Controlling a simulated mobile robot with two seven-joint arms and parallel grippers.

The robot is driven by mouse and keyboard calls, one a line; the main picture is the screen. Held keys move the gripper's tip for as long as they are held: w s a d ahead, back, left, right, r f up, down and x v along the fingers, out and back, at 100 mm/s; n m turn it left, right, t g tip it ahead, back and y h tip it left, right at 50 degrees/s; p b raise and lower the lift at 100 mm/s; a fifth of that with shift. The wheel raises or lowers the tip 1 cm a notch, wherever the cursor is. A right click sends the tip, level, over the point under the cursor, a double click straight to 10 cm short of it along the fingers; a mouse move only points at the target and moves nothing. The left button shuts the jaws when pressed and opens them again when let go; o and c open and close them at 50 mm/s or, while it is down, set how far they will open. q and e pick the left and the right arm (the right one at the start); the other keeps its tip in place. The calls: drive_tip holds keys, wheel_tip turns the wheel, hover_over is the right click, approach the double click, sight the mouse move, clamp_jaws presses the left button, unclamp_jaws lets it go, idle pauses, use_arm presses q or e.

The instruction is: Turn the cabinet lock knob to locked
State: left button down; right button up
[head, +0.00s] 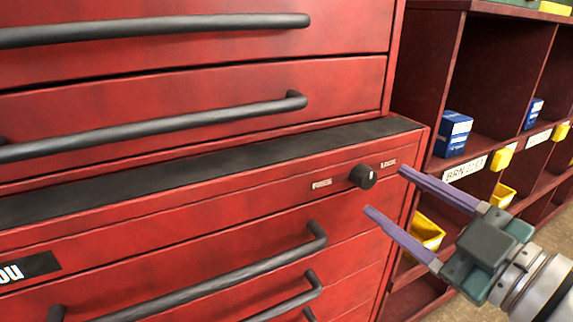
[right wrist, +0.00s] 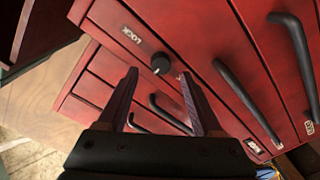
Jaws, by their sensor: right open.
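The lock knob (head: 362,177) is a small round black knob on the red cabinet's (head: 250,190) front strip, below the black ledge. A small label (head: 321,184) is to its left and another label (head: 388,164) to its right. A small pale mark shows on the knob; its exact direction is hard to tell. My right gripper (head: 385,189) is open and empty, its purple fingers reaching toward the knob from the right. In the right wrist view the knob (right wrist: 160,63) shows between and just beyond the fingertips (right wrist: 158,74), with the LOCK label (right wrist: 131,35) nearby. My left gripper is out of view.
Black bar handles (head: 150,130) stick out from the drawers above and below the knob. A dark red shelf (head: 415,80) stands to the right with blue boxes (head: 453,134) and yellow bins (head: 427,232). Open floor shows at the lower right.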

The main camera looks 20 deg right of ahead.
sight(370, 181)
drive_tip(key=shift+w+a, duration=0.15)
drive_tip(key=shift+w, duration=0.75)
drive_tip(key=shift+w+a, duration=0.15)
drive_tip(key=shift+w, duration=0.75)
clamp_jaws()
